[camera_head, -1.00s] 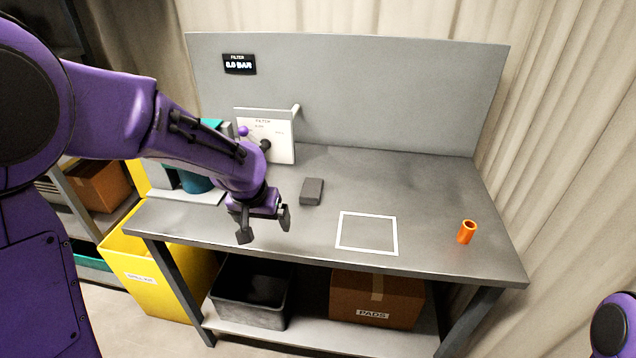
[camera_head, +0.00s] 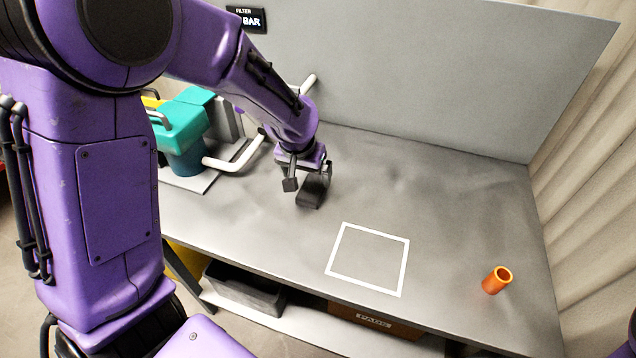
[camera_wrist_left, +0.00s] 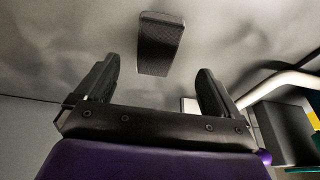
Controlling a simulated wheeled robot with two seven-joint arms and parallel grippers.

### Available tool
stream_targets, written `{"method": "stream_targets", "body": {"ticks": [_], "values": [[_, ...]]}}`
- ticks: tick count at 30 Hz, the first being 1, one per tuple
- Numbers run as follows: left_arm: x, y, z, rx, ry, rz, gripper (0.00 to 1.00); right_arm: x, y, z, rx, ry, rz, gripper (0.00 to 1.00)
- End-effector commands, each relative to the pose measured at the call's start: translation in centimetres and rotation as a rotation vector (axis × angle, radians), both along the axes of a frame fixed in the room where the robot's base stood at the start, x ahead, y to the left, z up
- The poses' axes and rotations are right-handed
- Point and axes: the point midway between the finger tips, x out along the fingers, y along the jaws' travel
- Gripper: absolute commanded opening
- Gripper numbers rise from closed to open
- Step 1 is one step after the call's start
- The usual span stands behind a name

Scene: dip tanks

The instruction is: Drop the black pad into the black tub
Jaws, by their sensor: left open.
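The black pad (camera_head: 309,198) lies on the grey bench top, partly hidden behind my left gripper. It also shows in the left wrist view (camera_wrist_left: 160,42), just ahead of the fingertips and between their lines. My left gripper (camera_head: 309,179) is open and empty, with its fingers close above the pad. In the left wrist view the two fingers (camera_wrist_left: 158,74) stand wide apart with a gap to the pad. The black tub (camera_head: 246,289) sits on the shelf under the bench, partly hidden by the bench edge. My right gripper is out of view.
A white square outline (camera_head: 368,258) marks the bench top. A teal device (camera_head: 184,130) with a white pipe (camera_head: 238,160) is left of the gripper. A cardboard box (camera_head: 374,322) labelled PADS is beside the tub.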

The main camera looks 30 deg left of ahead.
Motion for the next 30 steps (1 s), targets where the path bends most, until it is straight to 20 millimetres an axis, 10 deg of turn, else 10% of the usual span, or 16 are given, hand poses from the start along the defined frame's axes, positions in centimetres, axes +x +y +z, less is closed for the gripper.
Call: {"method": "stream_targets", "body": {"ticks": [21,27,30], "values": [[3.4,0.6,-6.8,0.001,0.0,0.001,0.96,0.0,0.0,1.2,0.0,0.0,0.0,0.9],[3.4,0.6,-6.8,0.001,0.0,0.001,0.37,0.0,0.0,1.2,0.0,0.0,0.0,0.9],[3.4,0.6,-6.8,0.001,0.0,0.001,0.36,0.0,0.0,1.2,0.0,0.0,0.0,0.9]]}}
